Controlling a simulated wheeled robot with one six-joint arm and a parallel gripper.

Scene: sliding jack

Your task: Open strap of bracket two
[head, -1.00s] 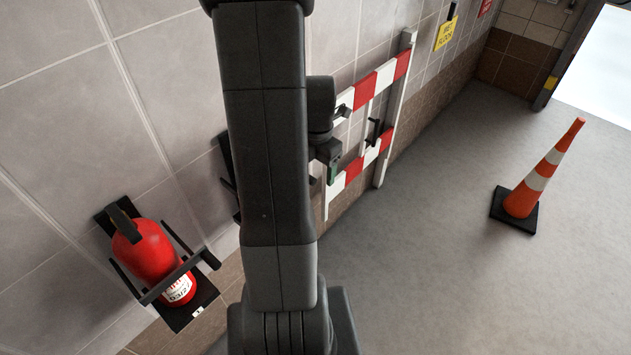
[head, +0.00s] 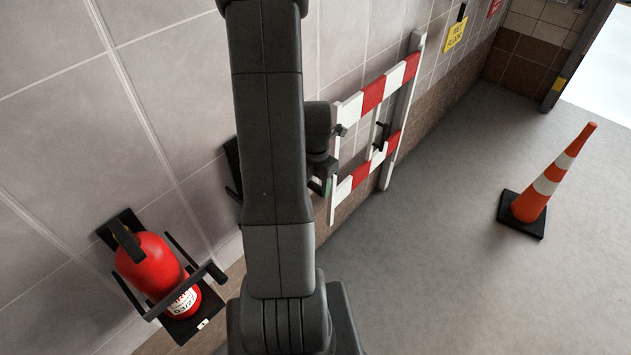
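A bracket with dark arms (head: 231,168) on the wall is mostly hidden behind my arm; I cannot read its number or see its strap. Another bracket (head: 184,328), at the lower left, carries a tag that looks like a 1. It holds a red fire extinguisher (head: 148,262), with a dark strap bar across its front. My gripper (head: 340,131) shows only in small part to the right of my arm, in front of the barrier. Its fingers are too small and covered to tell whether they are open, and nothing held can be made out.
A red-and-white barrier (head: 373,96) leans along the wall, with a dark handle-like part on it. An orange-and-white cone (head: 545,185) stands on the floor at right. A yellow sign (head: 456,34) hangs farther along the wall. The grey floor between barrier and cone is clear.

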